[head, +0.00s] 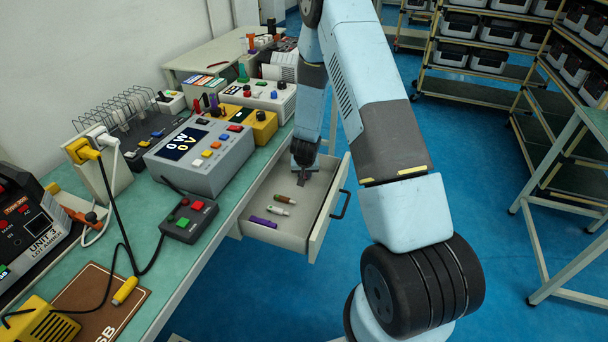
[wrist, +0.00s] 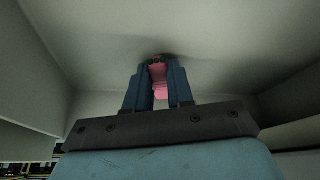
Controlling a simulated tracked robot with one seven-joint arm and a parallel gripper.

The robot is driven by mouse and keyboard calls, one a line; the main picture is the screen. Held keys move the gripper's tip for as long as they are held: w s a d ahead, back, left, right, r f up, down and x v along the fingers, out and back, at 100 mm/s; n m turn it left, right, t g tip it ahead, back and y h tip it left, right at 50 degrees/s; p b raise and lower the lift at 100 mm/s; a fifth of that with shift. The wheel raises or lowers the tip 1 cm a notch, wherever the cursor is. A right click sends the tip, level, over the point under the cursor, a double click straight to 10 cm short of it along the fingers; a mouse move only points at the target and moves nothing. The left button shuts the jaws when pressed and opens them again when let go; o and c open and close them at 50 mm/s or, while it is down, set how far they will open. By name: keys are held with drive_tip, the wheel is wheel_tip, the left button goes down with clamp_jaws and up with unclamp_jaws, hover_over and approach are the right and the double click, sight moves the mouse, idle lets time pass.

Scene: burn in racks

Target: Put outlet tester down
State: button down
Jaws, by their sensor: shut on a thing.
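My gripper (head: 304,177) is down inside the open drawer (head: 327,212), at its far end. In the wrist view my gripper (wrist: 158,64) is shut on a small pink thing, which I take for the outlet tester (wrist: 159,77). The pink thing sits between the two dark fingers, with the pale drawer floor close beyond the fingertips and a soft shadow there. I cannot tell whether it touches the floor. In the head view the tester is hidden by the gripper.
In the drawer's nearer part lie a purple piece (head: 264,222), a white piece (head: 281,210) and a brown-green piece (head: 285,199). The drawer floor between them and my gripper is bare. The green bench (head: 233,200) beside the drawer holds a grey meter box (head: 200,157) and other devices.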

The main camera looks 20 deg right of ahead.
drive_tip(key=shift+f, duration=0.25)
